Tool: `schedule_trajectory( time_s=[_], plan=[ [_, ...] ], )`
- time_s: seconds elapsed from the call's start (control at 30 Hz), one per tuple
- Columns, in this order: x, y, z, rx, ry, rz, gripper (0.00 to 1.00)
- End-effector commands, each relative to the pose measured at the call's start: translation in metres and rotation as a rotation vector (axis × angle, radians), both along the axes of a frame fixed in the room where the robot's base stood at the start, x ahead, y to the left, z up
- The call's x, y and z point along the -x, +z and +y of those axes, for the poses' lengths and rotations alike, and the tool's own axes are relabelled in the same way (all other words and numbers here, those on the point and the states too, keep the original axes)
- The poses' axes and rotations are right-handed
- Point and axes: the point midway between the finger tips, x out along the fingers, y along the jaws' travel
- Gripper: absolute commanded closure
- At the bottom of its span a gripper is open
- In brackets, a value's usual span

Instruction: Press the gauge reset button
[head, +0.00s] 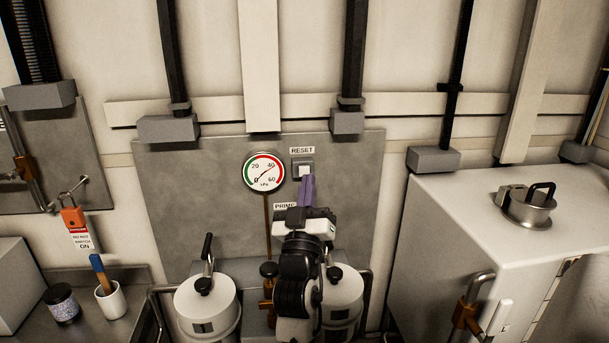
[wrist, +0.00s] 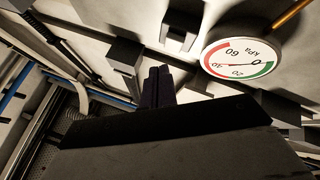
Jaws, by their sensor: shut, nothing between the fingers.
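The reset button (head: 305,171) is a pale square in a grey housing, under a RESET label (head: 302,150) on the grey wall panel. The round pressure gauge (head: 264,171) is just left of it. My gripper (head: 307,181) is shut and empty, its purple fingers pointing up just below the button and overlapping the housing's lower edge in the head view. In the wrist view the fingertips (wrist: 158,70) appear apart from the button (wrist: 179,30), with the gauge (wrist: 238,54) to the right, upside down. The button's face is seen only at an angle there.
A PRIME label (head: 284,206) is partly hidden by my gripper. Two white canisters (head: 205,306) stand below the panel, one behind my arm. A white cabinet (head: 450,230) stands right. A red lockout tag (head: 74,217) hangs left. Grey boxes (head: 347,123) with conduits sit above.

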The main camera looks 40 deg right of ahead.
Motion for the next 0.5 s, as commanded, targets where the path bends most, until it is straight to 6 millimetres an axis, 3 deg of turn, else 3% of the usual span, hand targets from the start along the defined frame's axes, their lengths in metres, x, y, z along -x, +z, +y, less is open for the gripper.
schedule_trajectory(
  time_s=[0.2, 0.5],
  plan=[
    [-0.0113, 0.0002, -0.0065, 0.000, 0.001, 0.001, 1.00],
    [-0.0123, 0.0004, -0.0075, 0.000, 0.000, 0.000, 1.00]
  ],
)
